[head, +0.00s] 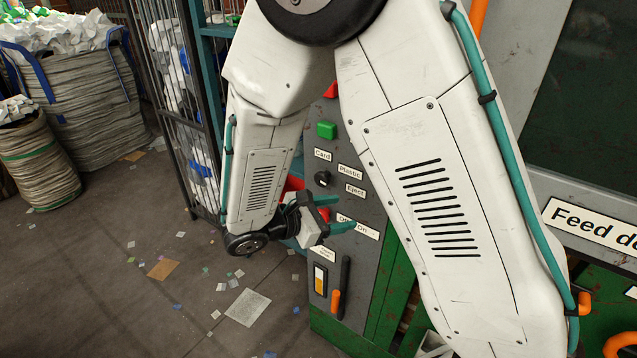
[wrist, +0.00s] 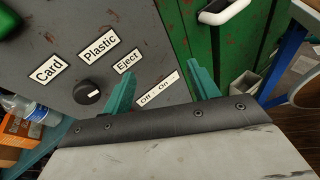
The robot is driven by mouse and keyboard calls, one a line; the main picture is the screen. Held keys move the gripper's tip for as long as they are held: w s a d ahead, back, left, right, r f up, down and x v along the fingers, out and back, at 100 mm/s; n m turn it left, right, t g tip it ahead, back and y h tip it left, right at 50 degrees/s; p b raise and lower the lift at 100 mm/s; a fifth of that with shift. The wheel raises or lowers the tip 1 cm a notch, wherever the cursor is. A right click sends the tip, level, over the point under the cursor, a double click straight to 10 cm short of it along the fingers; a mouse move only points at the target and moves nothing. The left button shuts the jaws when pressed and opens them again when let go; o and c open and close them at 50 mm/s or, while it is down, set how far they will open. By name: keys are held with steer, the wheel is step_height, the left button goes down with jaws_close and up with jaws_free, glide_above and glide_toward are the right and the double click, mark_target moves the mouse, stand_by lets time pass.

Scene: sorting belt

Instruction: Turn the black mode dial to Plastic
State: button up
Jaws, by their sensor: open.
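The black mode dial (head: 322,178) is on the grey control panel, below the Card label (head: 322,155) and left of the Plastic (head: 350,172) and Eject (head: 355,190) labels. In the wrist view the dial (wrist: 88,91) shows a pale mark on its right side; I cannot tell for sure which label it points to. My gripper (head: 339,213) is open and empty, below and right of the dial in the head view. In the wrist view my gripper (wrist: 162,88) has its fingers around the Off-On label area, and the dial lies outside, left of the left finger.
The panel also carries a green button (head: 326,130), a red control (head: 323,215) by the Off-On label (wrist: 158,90), and a lever with an orange end (head: 336,303). A wire cage (head: 172,110) stands left of the panel. The floor farther left is open, with scattered scraps.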

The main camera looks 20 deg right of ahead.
mark_target(320, 182)
steer(key=w+a+f+n+t, duration=0.2)
steer(key=w+a+n+t, duration=0.3)
steer(key=w+n+t, duration=0.25)
steer(key=shift+m, duration=0.25)
steer(key=x, duration=0.5)
steer(key=w+r+x, duration=0.1)
steer(key=x, duration=0.1)
steer(key=shift+w, duration=0.2)
steer(key=shift+c, duration=0.2)
steer(key=c, duration=0.9)
